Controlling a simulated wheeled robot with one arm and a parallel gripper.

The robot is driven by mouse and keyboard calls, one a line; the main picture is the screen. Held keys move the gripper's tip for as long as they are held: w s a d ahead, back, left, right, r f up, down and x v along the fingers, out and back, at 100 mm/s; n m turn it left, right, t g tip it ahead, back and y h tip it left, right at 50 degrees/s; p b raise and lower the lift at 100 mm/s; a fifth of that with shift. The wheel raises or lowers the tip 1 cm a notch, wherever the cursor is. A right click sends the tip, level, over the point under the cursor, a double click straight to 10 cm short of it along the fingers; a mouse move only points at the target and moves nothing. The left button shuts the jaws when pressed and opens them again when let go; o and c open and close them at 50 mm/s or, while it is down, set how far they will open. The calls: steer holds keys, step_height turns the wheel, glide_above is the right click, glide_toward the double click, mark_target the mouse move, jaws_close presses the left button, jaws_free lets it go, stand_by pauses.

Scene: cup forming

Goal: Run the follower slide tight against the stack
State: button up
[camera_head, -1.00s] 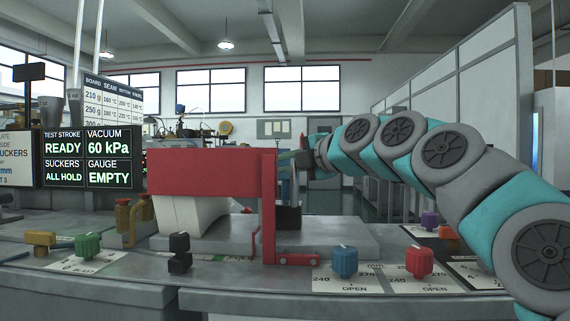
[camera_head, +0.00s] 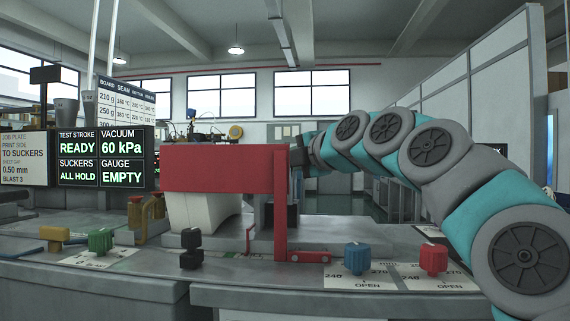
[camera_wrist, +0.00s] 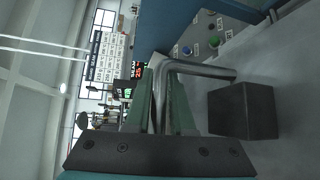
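The white stack (camera_head: 205,212) stands under a red guard panel (camera_head: 222,171) in the head view, its upper part hidden. A dark block (camera_head: 285,214), perhaps part of the follower slide, shows partly behind the guard's red post. In the wrist view a dark block (camera_wrist: 243,112) lies right of my fingers, near a bent metal bar (camera_wrist: 205,71). My gripper (camera_wrist: 162,95) has green fingers on both sides of the bar's straight leg. Whether they press on it is unclear. In the head view the guard post hides the fingertips. Contact between slide and stack cannot be seen.
On the bench front stand a black knob (camera_head: 191,248), a green knob (camera_head: 100,241), a blue knob (camera_head: 357,258) and a red knob (camera_head: 433,259). A small red car-shaped piece (camera_head: 309,256) lies beside the guard post. A display (camera_head: 106,157) reads READY, 60 kPa, ALL HOLD, EMPTY.

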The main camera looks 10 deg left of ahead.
steer(key=o, duration=0.4)
steer(key=shift+c, duration=0.2)
steer(key=b+v, duration=0.1)
steer(key=v, duration=0.7)
steer(key=shift+w+f, duration=0.1)
